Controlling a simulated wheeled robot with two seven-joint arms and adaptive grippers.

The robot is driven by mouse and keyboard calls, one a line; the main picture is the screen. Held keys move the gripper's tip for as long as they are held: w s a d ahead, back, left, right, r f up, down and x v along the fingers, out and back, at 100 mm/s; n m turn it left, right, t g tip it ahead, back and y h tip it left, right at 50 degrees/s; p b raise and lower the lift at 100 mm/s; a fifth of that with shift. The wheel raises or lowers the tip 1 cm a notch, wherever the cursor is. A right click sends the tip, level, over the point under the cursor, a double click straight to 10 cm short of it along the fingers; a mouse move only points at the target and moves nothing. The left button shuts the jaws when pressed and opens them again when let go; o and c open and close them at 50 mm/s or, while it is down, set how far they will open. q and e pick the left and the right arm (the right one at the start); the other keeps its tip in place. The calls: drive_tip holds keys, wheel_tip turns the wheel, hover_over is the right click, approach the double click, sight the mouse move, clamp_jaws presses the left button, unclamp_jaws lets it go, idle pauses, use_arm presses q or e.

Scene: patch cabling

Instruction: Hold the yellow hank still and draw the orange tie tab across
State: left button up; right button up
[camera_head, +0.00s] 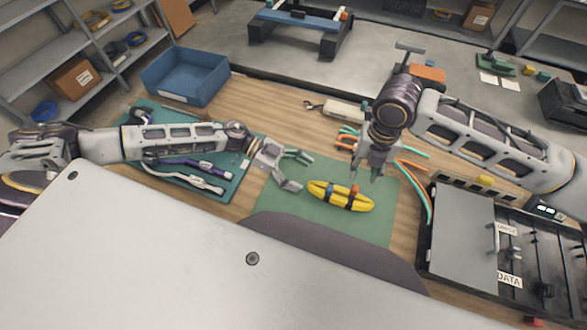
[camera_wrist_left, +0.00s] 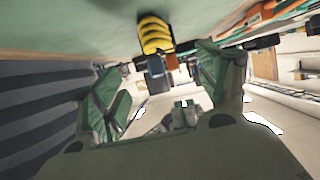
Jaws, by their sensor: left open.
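The yellow hank (camera_head: 331,199) lies on the green mat (camera_head: 285,217), with dark blue bands around it and the orange tie tab (camera_head: 354,190) standing up near its right end. My left gripper (camera_head: 301,171) is open and empty, just left of the hank, its fingers pointing towards it. In the left wrist view the hank (camera_wrist_left: 155,36) shows end-on beyond the open fingers, with the orange tab (camera_wrist_left: 172,62) beside a dark band. My right gripper (camera_head: 365,174) points down above and behind the hank's right end. Its fingertips look apart, with nothing seen between them.
A blue bin (camera_head: 187,75) stands at the back left. A teal mat with cables (camera_head: 190,165) lies under my left arm. The green mat is otherwise clear.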

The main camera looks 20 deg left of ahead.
sight(339, 196)
use_arm(q)
drive_tip(key=shift+x, duration=5.5)
drive_tip(key=c, duration=1.1)
drive_tip(key=o, duration=0.5)
drive_tip(key=c, duration=0.4)
drive_tip(key=shift+o, duration=0.2)
